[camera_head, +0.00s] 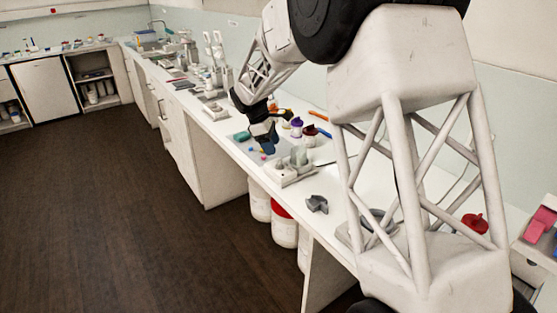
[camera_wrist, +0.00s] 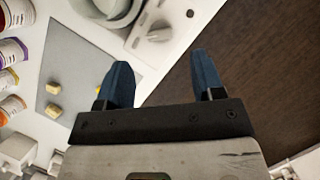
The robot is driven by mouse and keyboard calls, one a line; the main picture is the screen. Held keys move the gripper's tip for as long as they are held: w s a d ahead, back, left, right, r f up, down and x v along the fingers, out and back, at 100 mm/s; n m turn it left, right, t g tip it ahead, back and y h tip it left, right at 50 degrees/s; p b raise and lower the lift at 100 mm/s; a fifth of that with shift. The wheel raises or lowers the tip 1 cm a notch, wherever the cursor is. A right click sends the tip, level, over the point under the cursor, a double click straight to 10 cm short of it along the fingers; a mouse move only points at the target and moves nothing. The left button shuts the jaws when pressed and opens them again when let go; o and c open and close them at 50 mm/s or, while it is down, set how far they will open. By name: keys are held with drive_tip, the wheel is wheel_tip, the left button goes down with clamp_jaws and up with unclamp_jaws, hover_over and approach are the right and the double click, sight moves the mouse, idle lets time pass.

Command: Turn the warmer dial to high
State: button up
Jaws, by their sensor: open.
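The warmer (camera_head: 291,176) is a white unit with a grey pot on it, standing on the bench in the head view. In the wrist view the warmer (camera_wrist: 178,8) is at the top, partly cut off, with the grey pot at its left. In the head view my gripper (camera_head: 268,147) hangs above the bench left of the warmer.
A grey mat (camera_wrist: 62,62) with several small yellowish blocks lies beside the warmer. Several labelled jars (camera_wrist: 10,52) stand along the left. A grey object (camera_head: 317,204) sits near the bench's front edge. Tubs (camera_head: 284,232) stand below; dark floor is open in front.

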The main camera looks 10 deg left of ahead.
sight(279, 161)
drive_tip(key=shift+x, duration=3.3)
drive_tip(key=shift+c, duration=0.4)
drive_tip(key=c, duration=0.9)
drive_tip(key=shift+o, duration=0.2)
